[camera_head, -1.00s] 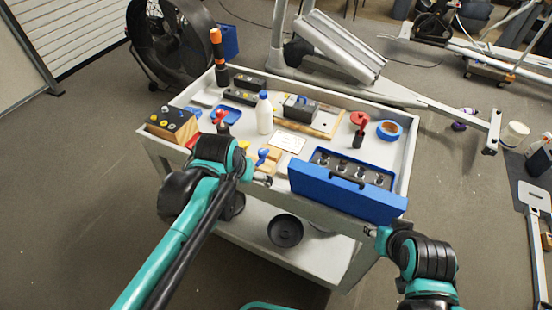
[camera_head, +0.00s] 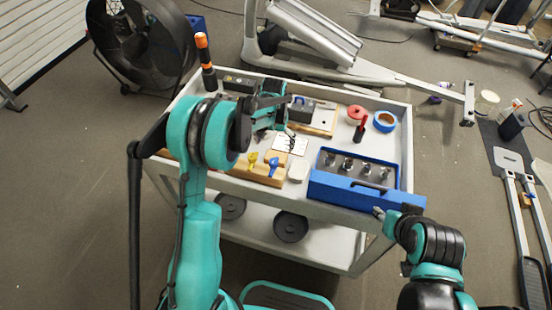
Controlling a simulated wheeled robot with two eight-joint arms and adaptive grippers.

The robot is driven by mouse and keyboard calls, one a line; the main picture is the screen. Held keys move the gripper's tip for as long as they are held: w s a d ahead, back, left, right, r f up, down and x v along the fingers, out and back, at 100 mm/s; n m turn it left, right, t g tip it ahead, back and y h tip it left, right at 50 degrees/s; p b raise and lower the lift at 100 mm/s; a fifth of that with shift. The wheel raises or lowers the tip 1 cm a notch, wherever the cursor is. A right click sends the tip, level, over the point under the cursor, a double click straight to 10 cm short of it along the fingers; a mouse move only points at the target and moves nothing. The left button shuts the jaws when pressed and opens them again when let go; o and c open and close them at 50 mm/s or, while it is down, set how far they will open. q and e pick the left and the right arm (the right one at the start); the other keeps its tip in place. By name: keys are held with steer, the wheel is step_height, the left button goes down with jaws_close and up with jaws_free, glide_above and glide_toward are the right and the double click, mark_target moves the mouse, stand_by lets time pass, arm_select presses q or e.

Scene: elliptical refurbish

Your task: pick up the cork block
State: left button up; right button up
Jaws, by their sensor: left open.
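A tan block (camera_head: 262,178) sits near the front edge of the cart, with a small yellow piece and a small blue piece at it. It looks like cork or wood; I cannot tell which, and no other block is clearly cork. My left gripper (camera_head: 277,138) is open above the cart, behind the tan block and over a white card (camera_head: 291,144). Nothing shows between its fingers. My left arm hides the left part of the cart. My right gripper (camera_head: 379,213) is low at the front right, by the blue toolbox (camera_head: 370,194); its jaws are too small to read.
An orange-topped black tool (camera_head: 205,62) stands upright at the back left. The cart has raised rims.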

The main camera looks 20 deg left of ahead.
arm_select(q)
steer(key=f, duration=0.2)
steer(key=f+b, duration=0.1)
steer(key=f, duration=0.1)
steer(key=f+b, duration=0.1)
steer(key=f, duration=0.1)
steer(key=shift+s+d, duration=0.15)
steer(key=shift+d, duration=0.2)
steer(key=shift+r, duration=0.1)
steer(key=c, duration=1.2)
